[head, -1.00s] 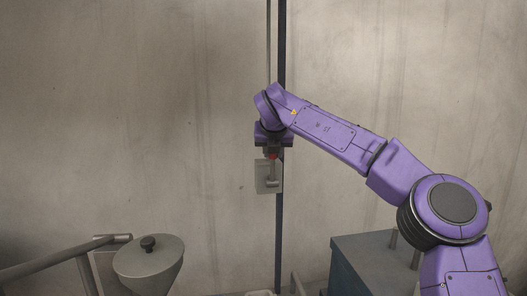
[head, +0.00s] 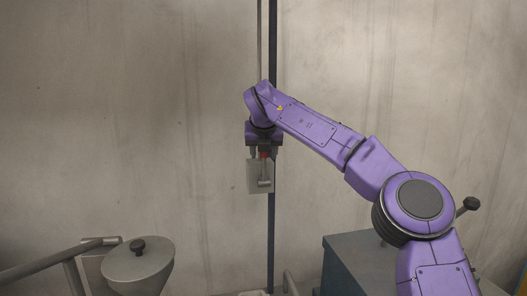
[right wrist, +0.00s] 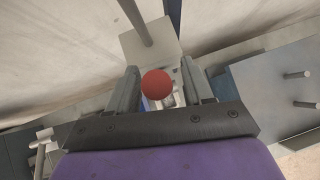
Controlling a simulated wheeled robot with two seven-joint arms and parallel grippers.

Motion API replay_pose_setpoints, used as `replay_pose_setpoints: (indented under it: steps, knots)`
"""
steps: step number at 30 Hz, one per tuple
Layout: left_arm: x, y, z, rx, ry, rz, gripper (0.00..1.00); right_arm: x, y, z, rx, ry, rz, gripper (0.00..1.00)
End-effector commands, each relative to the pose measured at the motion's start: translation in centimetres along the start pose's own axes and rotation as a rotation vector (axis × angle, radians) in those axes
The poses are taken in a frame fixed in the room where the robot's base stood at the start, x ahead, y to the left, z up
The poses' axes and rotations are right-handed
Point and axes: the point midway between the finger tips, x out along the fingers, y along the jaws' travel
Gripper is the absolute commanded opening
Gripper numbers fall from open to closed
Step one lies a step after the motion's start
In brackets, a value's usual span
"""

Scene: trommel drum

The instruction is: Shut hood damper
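The hood damper appears to be the pale grey box (head: 254,180) on the dark vertical post, with a grey lever (head: 265,177) on its front. A red knob (head: 264,155) shows at the top of the lever; it is a red ball (right wrist: 155,84) in the right wrist view. My right gripper (head: 263,152) points down above the box. Its fingers are apart, one on each side of the red knob; whether either touches it I cannot tell. My left gripper is not in view.
A thin rod (head: 259,45) rises above the box along the dark post (head: 272,225). A grey hopper with a lidded top (head: 139,261) and a rail stand at lower left. A blue-grey cabinet (head: 350,255) stands at lower right. The wall behind is bare.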

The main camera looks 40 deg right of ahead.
Motion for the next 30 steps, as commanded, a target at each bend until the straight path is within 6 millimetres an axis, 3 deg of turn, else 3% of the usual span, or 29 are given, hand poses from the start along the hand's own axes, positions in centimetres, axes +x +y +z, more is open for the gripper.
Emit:
replay_pose_setpoints:
  steps: [5, 15, 18, 30]
  knots:
    - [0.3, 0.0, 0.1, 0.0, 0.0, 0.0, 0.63, -0.8, 0.1, 0.1, -0.001, -0.006, 0.002, 0.51]
    - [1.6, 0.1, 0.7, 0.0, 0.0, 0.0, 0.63, -8.3, 0.1, 0.1, 0.001, -0.003, 0.001, 0.51]
    - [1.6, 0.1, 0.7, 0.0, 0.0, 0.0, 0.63, -9.6, 0.0, 0.1, 0.001, 0.0, 0.0, 0.51]
    - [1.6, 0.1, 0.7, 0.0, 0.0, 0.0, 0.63, -10.3, 0.0, 0.1, 0.0, 0.002, 0.0, 0.51]
